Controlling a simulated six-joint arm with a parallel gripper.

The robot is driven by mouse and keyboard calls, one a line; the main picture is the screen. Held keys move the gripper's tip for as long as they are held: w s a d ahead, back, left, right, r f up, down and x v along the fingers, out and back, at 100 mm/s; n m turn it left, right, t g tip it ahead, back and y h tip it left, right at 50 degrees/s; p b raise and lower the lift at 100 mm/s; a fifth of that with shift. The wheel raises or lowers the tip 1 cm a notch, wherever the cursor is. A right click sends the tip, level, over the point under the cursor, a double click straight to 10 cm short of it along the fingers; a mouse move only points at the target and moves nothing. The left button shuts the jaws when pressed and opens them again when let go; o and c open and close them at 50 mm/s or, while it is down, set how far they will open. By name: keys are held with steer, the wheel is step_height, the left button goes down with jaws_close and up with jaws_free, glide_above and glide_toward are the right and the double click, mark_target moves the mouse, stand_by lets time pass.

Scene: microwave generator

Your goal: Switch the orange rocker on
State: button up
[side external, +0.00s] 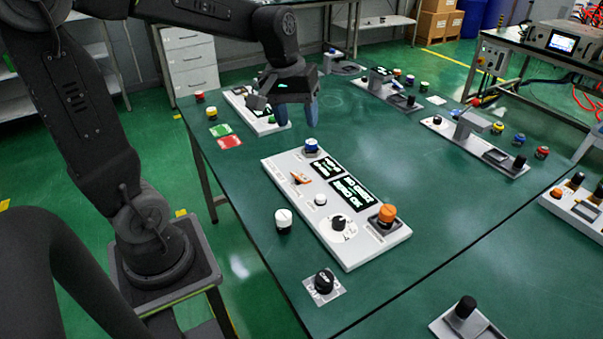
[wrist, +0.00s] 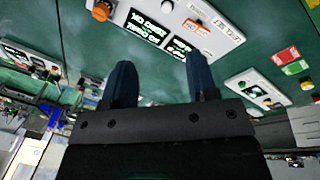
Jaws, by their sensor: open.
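The orange rocker (side external: 300,178) sits on the left part of a light grey control panel (side external: 365,250) on the green table, in the side external view. It looks tilted, but its on or off position is too small to tell. In the wrist view the orange rocker (wrist: 196,27) shows near the top, beyond the right fingertip. My gripper (side external: 293,112) is above the table at the far side of the panel, apart from the rocker. In the wrist view my gripper (wrist: 162,75) has its two dark blue fingers wide apart with nothing between them.
The panel also carries lit displays (side external: 350,194), a black-and-white dial (side external: 340,227), an orange knob (side external: 386,214) and a blue-based button (side external: 311,147). A white button (side external: 283,220) and a black knob (side external: 323,282) stand on the table nearby.

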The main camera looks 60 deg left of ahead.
steer(key=w+a+f+n+g+h, duration=0.2)
steer(key=w+a+f+n, duration=0.35)
steer(key=a, duration=0.35)
steer(key=n+h, duration=0.2)
steer(key=n, duration=0.2)
glide_toward(300, 176)
steer(key=x, duration=0.9)
steer(key=shift+w, duration=0.1)
